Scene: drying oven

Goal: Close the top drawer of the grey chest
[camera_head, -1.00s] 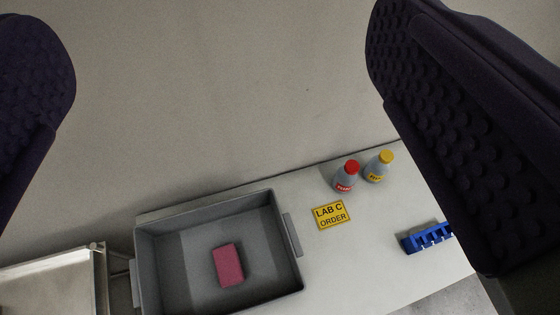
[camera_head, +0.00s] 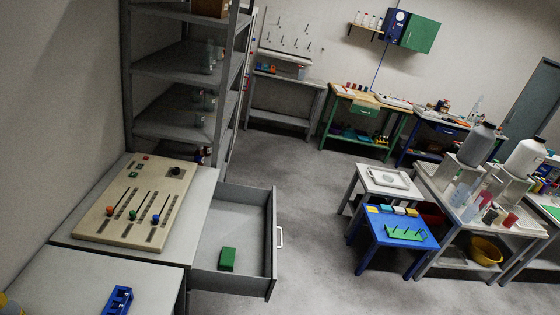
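The top drawer (camera_head: 270,275) of the grey chest (camera_head: 198,215) stands pulled out to the right. Its front panel faces right and carries a pale bar handle (camera_head: 279,237). A green block (camera_head: 227,259) lies inside on the drawer's floor. The chest's top bears a beige panel with sliders (camera_head: 135,203). My gripper is not in view now, so its distance from the drawer does not show. The chest's lower part is mostly hidden.
A grey shelf rack (camera_head: 180,128) stands behind the chest. A pale worktop with a blue rack (camera_head: 117,300) is in front. The floor (camera_head: 320,220) right of the drawer is free up to a blue table (camera_head: 403,238) and a white stool (camera_head: 388,180).

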